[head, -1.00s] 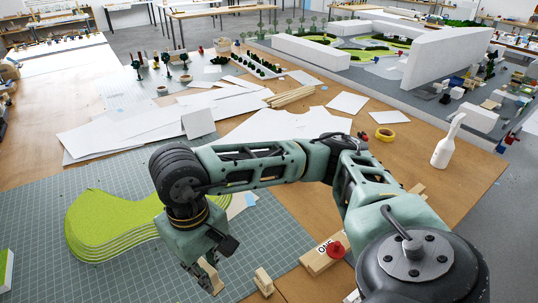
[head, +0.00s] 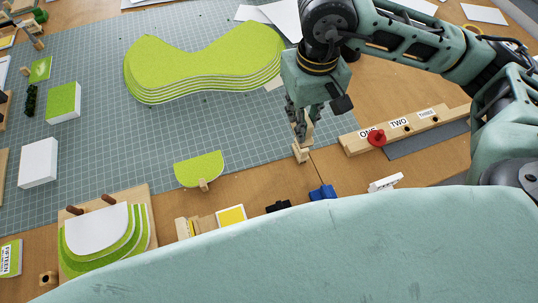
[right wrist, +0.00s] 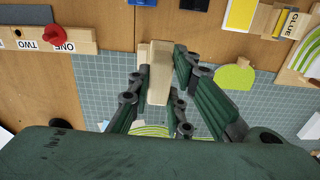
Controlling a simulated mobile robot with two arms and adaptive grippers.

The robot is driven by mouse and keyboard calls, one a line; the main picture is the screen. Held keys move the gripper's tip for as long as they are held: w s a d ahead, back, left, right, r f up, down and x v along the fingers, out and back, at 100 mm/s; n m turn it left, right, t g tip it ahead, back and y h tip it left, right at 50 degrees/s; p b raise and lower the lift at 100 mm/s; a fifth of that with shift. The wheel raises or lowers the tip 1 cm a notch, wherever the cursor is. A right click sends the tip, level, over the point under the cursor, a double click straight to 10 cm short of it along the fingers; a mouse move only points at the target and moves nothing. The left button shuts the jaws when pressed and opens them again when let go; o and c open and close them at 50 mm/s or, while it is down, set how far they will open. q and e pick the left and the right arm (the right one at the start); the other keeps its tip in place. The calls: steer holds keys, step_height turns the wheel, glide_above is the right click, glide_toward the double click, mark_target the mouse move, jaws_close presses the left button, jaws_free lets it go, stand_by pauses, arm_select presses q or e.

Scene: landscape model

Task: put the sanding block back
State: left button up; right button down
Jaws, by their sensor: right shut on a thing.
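My right gripper (head: 301,112) comes down from the top and is shut on a pale wooden block, which I take to be the sanding block (head: 307,131). In the right wrist view the block (right wrist: 159,82) is upright between the fingers (right wrist: 160,92). A second small wooden piece (head: 300,153) stands on the table directly below the held block in the head view. It partly shows behind the held block in the right wrist view (right wrist: 142,57). I cannot tell whether the two touch. My left gripper is not in view.
A wooden rail (head: 405,129) marked ONE, TWO, THREE with a red knob (head: 376,138) lies to the right. A blue item (head: 322,192), a black item (head: 278,206) and a yellow-topped pad (head: 231,216) line the front. A green half-disc (head: 199,168) and layered green hill (head: 200,65) lie left.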

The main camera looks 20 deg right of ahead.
steer(key=shift+w+a+f+m, duration=0.25)
steer(key=shift+f+m, duration=0.1)
steer(key=shift+m, duration=0.65)
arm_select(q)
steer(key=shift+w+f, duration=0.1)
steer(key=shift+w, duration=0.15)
arm_select(e)
steer(key=w+a+f+m, duration=0.2)
steer(key=f+m, duration=0.4)
steer(key=m, duration=1.1)
steer(key=w+a+f+m, duration=0.3)
steer(key=a+f+m, duration=0.2)
steer(key=m, duration=1.1)
steer(key=shift+a+f+m, duration=0.25)
steer(key=shift+f+m, duration=0.15)
steer(key=shift+f, duration=0.45)
arm_select(q)
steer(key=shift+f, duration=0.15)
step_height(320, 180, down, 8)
steer(key=b, duration=0.8)
arm_select(e)
steer(key=shift+f, duration=4.25)
arm_select(q)
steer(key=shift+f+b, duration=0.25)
steer(key=shift+b, duration=0.25)
arm_select(e)
steer(key=shift+f, duration=0.25)
steer(key=c, duration=1.5)
jaws_free()
steer(key=shift+c, duration=0.2)
